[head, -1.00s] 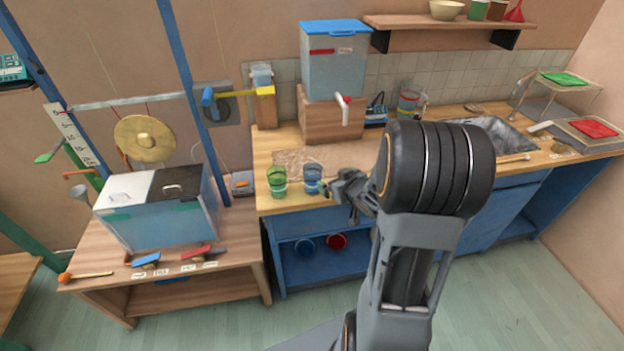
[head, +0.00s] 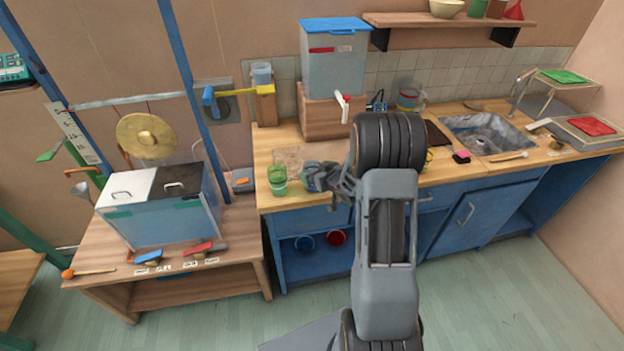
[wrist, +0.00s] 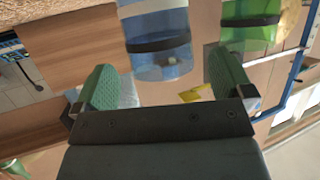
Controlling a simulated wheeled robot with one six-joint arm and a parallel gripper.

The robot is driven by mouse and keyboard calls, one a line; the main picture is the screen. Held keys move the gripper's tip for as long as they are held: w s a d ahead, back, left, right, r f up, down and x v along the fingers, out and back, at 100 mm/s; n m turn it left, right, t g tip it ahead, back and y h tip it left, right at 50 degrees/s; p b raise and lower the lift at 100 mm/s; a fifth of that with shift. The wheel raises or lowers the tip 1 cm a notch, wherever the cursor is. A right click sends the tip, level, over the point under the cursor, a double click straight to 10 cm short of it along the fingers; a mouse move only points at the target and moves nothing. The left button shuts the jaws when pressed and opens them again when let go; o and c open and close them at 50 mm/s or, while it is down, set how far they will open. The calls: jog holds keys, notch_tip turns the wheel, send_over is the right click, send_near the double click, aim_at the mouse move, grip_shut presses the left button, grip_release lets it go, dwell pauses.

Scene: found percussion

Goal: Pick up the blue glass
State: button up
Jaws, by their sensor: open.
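The blue glass (wrist: 160,45), clear with a dark band, shows upside down in the wrist view. It lies in line with the gap between my two green finger pads; I cannot tell how far it reaches between them. In the head view my gripper (head: 318,178) covers most of the blue glass near the counter's front edge. My gripper is open, with its pads (wrist: 165,82) apart on either side and no contact visible.
A green glass (head: 277,180) stands close to the left of my gripper; it also shows in the wrist view (wrist: 250,22). The wooden counter (head: 262,150) carries a dispenser tank (head: 334,65) on a wood block behind. The sink (head: 485,135) is at the right.

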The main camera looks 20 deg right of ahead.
aim_at(308, 167)
jog(key=shift+p+x, duration=0.3)
jog(key=shift+x, duration=1.5)
jog(key=c, duration=1.1)
jog(key=shift+r, duration=0.1)
jog(key=shift+r, duration=0.2)
